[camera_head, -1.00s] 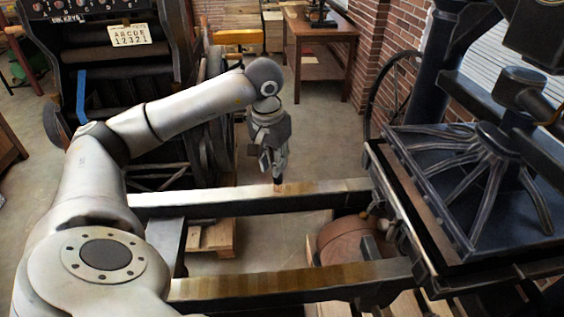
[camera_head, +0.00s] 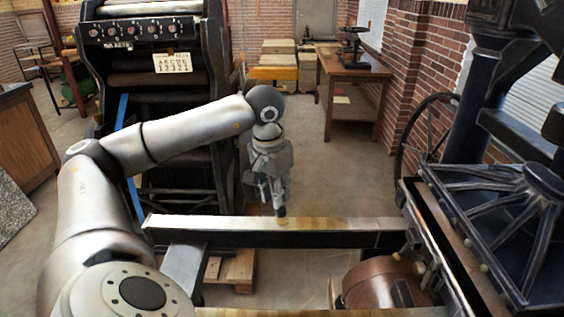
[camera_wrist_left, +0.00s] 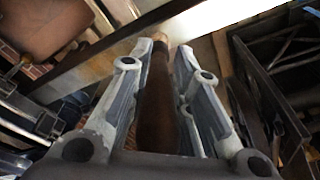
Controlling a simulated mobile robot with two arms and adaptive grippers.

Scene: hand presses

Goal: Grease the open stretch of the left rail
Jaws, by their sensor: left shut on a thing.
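Two long rails run out leftward from the big press on the right. The far rail (camera_head: 215,222) shows nearly whole in the head view. Its top has a yellow-brown tint around and right of my gripper, and looks paler toward its left end. The near rail (camera_head: 300,312) shows only at the bottom edge. My left gripper (camera_head: 274,196) is above the far rail, pointing down, shut on a brush with a brown handle (camera_wrist_left: 157,115). The brush's dark lower end (camera_head: 281,211) is at the far rail's top; I cannot tell whether it touches. My right gripper is not in view.
The press bed (camera_head: 440,235) and its dark ribbed frame (camera_head: 525,215) close off the right end. A copper-brown drum (camera_head: 385,285) sits low between the rails. Another press (camera_head: 150,75) stands behind at left. A wooden pallet (camera_head: 235,270) lies on the floor.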

